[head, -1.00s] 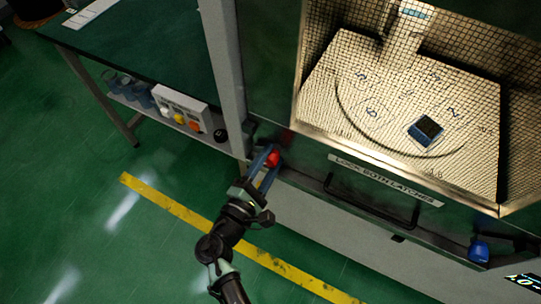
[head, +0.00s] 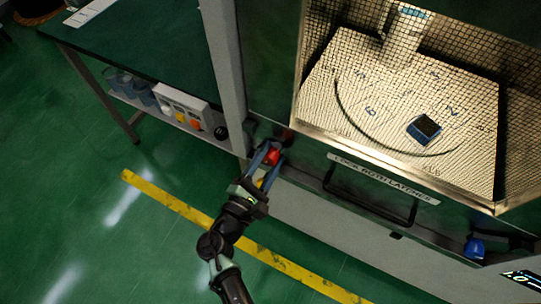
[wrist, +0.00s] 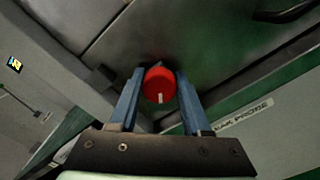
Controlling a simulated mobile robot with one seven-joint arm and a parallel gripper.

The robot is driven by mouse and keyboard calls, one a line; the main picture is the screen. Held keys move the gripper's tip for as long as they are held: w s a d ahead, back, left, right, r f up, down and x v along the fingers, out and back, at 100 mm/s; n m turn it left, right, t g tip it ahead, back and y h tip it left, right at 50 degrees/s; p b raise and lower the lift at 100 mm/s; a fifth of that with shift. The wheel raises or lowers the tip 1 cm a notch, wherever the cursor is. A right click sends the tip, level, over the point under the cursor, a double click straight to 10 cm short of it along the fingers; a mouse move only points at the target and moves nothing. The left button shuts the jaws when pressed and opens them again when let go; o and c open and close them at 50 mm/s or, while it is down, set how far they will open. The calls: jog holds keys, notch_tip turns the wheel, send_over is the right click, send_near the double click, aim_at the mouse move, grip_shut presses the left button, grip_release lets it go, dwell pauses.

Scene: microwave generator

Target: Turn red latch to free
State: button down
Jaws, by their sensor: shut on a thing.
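The red latch (head: 272,157) is a round red knob on the front of the cabinet, left of the black door handle. In the wrist view the red latch (wrist: 159,84) shows a short white mark at its lower edge. My gripper (head: 266,158) is at the latch with its two blue fingers on either side of the knob. In the wrist view my gripper (wrist: 158,97) has a finger at each side of the knob and is shut on it. The exact finger contact is partly hidden.
A blue latch (head: 475,246) sits at the right of the cabinet front. A black handle (head: 370,200) lies under the "LOCK BOTH LATCHES" label (head: 384,178). The lit chamber above holds a small blue device (head: 424,129). A table with a button box (head: 183,108) stands at left.

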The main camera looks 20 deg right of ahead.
jog(key=shift+w+a+f, duration=0.1)
jog(key=shift+a, duration=0.15)
jog(key=shift+c, duration=1.8)
grip_release()
jog(key=shift+d, duration=0.1)
jog(key=v, duration=1.3)
jog(key=shift+b, duration=0.45)
jog(key=shift+d, duration=0.1)
